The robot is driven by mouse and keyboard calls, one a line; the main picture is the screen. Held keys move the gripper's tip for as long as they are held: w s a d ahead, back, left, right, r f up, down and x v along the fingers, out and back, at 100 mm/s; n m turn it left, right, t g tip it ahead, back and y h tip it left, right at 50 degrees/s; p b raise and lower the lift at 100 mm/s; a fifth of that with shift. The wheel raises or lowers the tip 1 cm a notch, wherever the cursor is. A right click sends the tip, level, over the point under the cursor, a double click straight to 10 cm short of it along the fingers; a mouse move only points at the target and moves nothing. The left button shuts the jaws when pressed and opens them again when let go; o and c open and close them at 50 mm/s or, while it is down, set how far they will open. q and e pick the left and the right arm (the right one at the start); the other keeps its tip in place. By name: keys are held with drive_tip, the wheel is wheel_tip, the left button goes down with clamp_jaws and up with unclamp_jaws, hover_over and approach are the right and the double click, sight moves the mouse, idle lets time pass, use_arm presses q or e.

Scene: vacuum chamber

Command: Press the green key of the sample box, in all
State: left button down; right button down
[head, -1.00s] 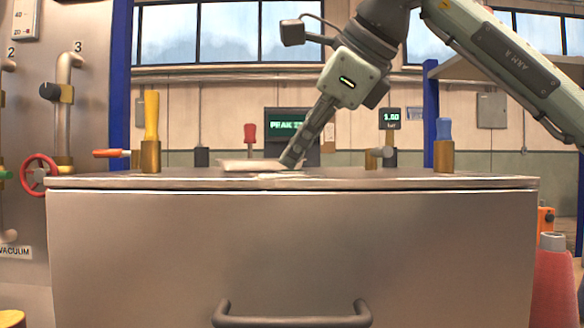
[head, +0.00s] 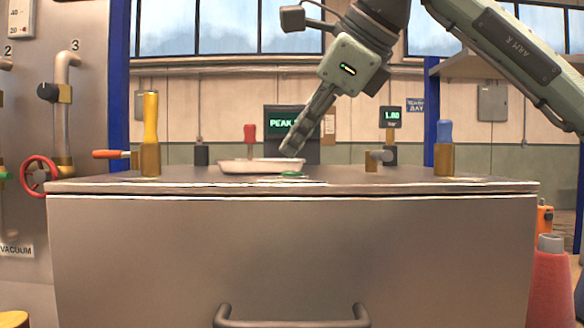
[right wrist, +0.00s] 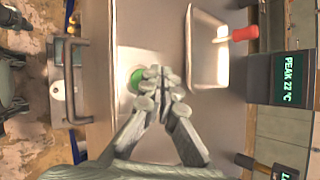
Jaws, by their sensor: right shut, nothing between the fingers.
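The green key (head: 291,173) lies low on the top of the grey metal box (head: 420,183), near its front edge. It also shows as a green disc in the right wrist view (right wrist: 137,79), partly covered by my fingertips. My right gripper (head: 291,148) is shut and empty. Its fingertips are tilted down and stand a little above the key, apart from it in the head view. In the right wrist view the closed fingertips (right wrist: 160,78) lie just beside the green disc. My left gripper is not in view.
A shallow metal tray (head: 235,166) stands just behind and left of the key. A dark display reading PEAK (head: 282,124) is behind. The top's right part has free room.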

wheel_tip(320, 180, up, 4)
drive_tip(key=p, duration=0.3)
drive_tip(key=shift+r, duration=0.2)
idle(0.4)
